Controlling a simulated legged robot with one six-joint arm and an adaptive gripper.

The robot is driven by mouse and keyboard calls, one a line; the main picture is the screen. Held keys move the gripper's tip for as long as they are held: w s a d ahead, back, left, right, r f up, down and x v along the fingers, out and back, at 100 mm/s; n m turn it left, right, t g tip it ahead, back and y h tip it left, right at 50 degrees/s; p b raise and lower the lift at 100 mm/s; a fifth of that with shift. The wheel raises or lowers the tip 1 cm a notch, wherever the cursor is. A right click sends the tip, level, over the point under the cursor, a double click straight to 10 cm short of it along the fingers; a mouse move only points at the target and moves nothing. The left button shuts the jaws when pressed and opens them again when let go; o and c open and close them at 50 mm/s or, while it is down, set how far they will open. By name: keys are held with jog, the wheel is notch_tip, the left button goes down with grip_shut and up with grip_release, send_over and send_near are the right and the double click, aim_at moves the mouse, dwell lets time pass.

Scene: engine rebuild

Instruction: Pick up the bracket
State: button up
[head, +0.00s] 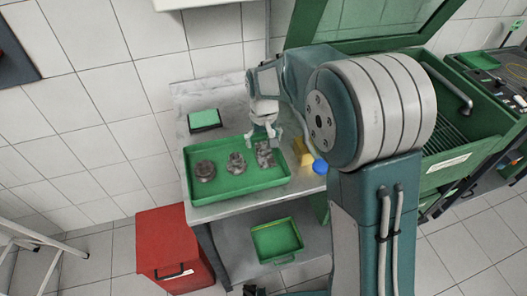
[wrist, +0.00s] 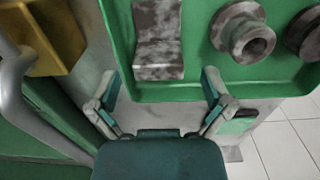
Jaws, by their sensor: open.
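The bracket (wrist: 158,42), a mottled grey, bent metal piece, lies in the green tray (wrist: 190,92) near its edge in the wrist view. In the head view the bracket (head: 264,156) is the rightmost of the parts in the tray (head: 230,187). My gripper (head: 262,138) is above that end of the tray. In the wrist view my gripper (wrist: 161,80) is open and empty, its fingers spread to either side of the bracket's near end. The height gap between fingers and bracket is hard to judge.
A flanged part (wrist: 243,34) and a round part (head: 205,171) share the tray. A yellow block (head: 304,152) and a blue round item (head: 320,167) sit right of it. A green-topped box (head: 204,120) stands behind. A red cabinet (head: 172,243) stands in front at left.

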aim_at(266, 155)
notch_tip(266, 155, down, 2)
jog(key=shift+f, duration=0.2)
jog(key=shift+d, duration=0.15)
jog(key=c, duration=1.3)
jog(key=shift+r, duration=0.1)
